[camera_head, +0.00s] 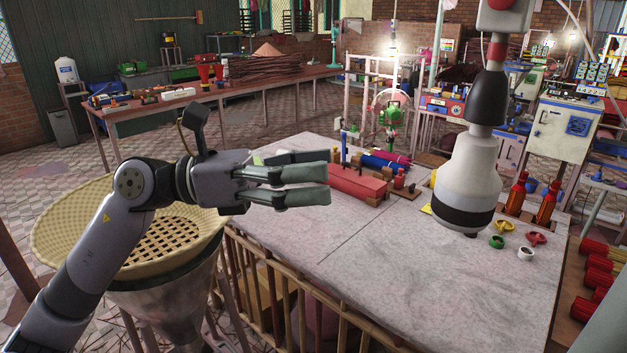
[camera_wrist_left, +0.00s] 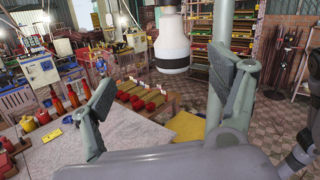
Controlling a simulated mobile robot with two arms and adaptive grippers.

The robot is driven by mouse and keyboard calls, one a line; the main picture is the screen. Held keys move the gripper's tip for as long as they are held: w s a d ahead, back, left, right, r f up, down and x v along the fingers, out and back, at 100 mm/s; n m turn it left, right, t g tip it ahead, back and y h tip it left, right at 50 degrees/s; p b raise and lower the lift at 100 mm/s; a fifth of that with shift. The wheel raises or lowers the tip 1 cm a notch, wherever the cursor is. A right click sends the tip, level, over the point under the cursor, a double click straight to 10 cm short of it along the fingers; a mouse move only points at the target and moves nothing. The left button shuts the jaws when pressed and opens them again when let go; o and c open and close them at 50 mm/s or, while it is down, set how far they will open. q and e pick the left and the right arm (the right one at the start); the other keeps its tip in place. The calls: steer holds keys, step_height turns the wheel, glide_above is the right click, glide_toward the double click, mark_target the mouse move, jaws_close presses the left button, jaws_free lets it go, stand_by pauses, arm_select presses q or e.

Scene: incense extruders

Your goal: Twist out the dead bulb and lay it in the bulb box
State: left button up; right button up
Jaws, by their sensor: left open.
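A white bulb (camera_head: 467,172) with a dark band hangs upright from a black socket (camera_head: 487,97) over the right part of the grey tabletop. My left gripper (camera_head: 322,177) is open and empty, to the left of the bulb and apart from it. In the left wrist view the bulb (camera_wrist_left: 172,45) shows beyond the spread fingers (camera_wrist_left: 168,87), near the top middle. I cannot pick out the bulb box with certainty.
A red block (camera_head: 345,182), red bottles (camera_head: 516,193) and small coloured rings (camera_head: 503,226) sit on the grey table (camera_head: 400,290). Its front part is clear. A woven basket (camera_head: 70,225) stands below my left arm. Red bundles (camera_head: 597,277) lie off the right edge.

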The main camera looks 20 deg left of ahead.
mark_target(437, 181)
arm_select(q)
steer(key=shift+m+g+y, duration=0.3)
steer(key=shift+m+y, duration=0.4)
steer(key=shift+m, duration=0.2)
steer(key=p+x, duration=0.3)
steer(key=x, duration=0.2)
steer(key=s+p+x, duration=0.1)
steer(key=p+x, duration=0.2)
steer(key=x, duration=0.3)
steer(key=s+p+x, duration=0.1)
steer(key=p+x, duration=0.2)
steer(key=x, duration=0.2)
steer(key=shift+w+d, duration=0.1)
steer(key=shift+d, duration=0.4)
steer(key=shift+w+d+f+p, duration=0.2)
steer(key=shift+d+p, duration=0.25)
steer(key=shift+d, duration=0.15)
arm_select(e)
step_height(437, 181, up, 10)
steer(key=shift+a+f, duration=0.15)
steer(key=shift+a, duration=0.2)
arm_select(q)
steer(key=shift+c, duration=0.2)
